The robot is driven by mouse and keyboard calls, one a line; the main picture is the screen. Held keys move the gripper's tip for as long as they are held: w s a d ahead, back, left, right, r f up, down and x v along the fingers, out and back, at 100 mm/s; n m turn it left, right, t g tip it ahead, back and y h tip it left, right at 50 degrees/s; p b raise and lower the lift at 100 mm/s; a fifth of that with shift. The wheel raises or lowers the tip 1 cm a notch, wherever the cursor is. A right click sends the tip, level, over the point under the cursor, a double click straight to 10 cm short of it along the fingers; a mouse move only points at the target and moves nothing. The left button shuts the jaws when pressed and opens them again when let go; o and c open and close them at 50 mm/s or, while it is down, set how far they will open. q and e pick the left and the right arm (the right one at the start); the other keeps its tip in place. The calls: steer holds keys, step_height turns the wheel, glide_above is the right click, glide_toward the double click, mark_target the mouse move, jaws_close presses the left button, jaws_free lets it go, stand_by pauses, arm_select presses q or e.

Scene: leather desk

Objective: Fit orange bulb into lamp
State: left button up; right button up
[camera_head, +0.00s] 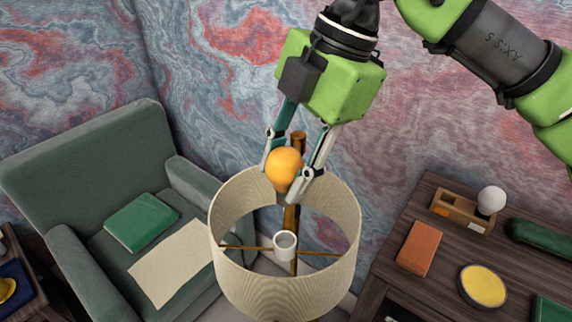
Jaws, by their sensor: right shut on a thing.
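The orange bulb (284,170) is held between the fingers of my right gripper (288,178), which is shut on it. The bulb hangs at the height of the lampshade's back rim, its base end pointing down. The lamp has a cream drum shade (285,292), open at the top. Inside the shade a white socket (285,245) sits at the centre on thin brass arms. In the picture the bulb is above the socket and apart from it. My left gripper does not show.
A dark wooden desk (385,280) on the right holds a wooden tray (459,213) with a white bulb (491,200), an orange box (419,247) and a round yellow-topped tin (483,285). A green armchair (85,165) with a green book (141,222) stands left.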

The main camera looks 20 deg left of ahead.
steer(key=shift+f+b, duration=5)
steer(key=shift+f, duration=0.6)
steer(key=o, duration=1.1)
steer(key=shift+r+p, duration=2.95)
steer(key=shift+r, duration=1.55)
